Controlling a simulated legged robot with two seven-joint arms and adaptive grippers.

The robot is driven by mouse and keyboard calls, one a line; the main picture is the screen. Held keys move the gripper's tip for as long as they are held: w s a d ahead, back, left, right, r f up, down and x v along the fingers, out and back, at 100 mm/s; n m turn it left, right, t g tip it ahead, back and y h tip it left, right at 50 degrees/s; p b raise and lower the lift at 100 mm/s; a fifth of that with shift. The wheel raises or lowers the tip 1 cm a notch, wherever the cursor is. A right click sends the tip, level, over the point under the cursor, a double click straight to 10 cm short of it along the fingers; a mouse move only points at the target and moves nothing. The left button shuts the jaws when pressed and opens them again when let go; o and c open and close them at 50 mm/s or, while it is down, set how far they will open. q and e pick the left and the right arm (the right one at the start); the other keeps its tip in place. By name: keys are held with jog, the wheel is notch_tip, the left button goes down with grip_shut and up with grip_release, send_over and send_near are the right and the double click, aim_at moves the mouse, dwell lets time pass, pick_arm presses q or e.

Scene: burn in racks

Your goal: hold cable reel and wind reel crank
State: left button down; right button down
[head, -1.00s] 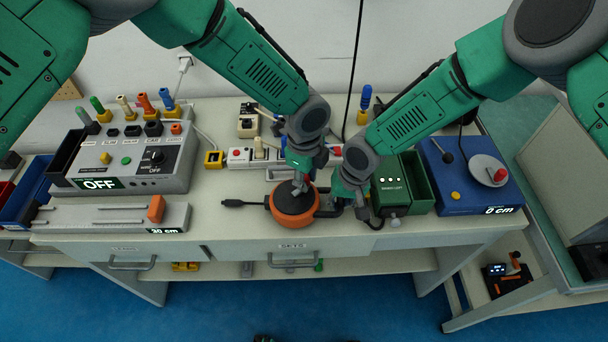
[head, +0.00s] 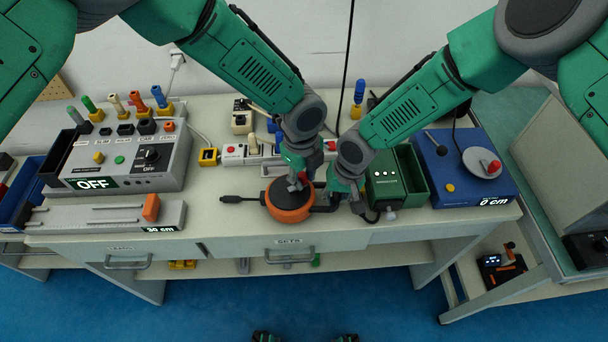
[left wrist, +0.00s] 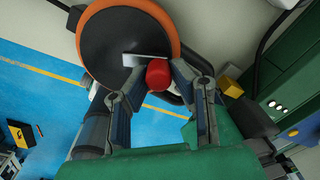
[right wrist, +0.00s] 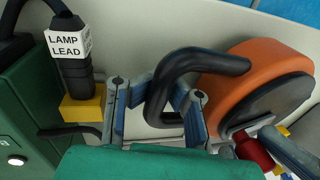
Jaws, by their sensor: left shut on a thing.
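The cable reel (head: 290,205), orange with a black disc face, lies on the table near its front edge. Its black handle (right wrist: 212,62) sticks out to the right in the head view. My left gripper (head: 298,184) is over the disc, shut on the red crank knob (left wrist: 158,73). The grey crank arm (left wrist: 146,60) shows beside the knob in the left wrist view. My right gripper (right wrist: 157,105) is open around the handle's bar, with a finger on each side and a gap on the left finger's side. In the head view, the arms partly hide the handle and crank.
A green box (head: 386,190) stands close right of my right gripper. The lamp lead plug (right wrist: 75,62) stands near it. A blue unit (head: 462,185) reading 0 cm is further right. A grey slide unit (head: 105,214) and OFF panel (head: 125,160) stand left.

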pick_arm(q)
jog(key=c, duration=1.4)
grip_release()
jog(key=shift+d, duration=0.1)
notch_tip(320, 180, up, 12)
jog(key=shift+a, duration=0.25)
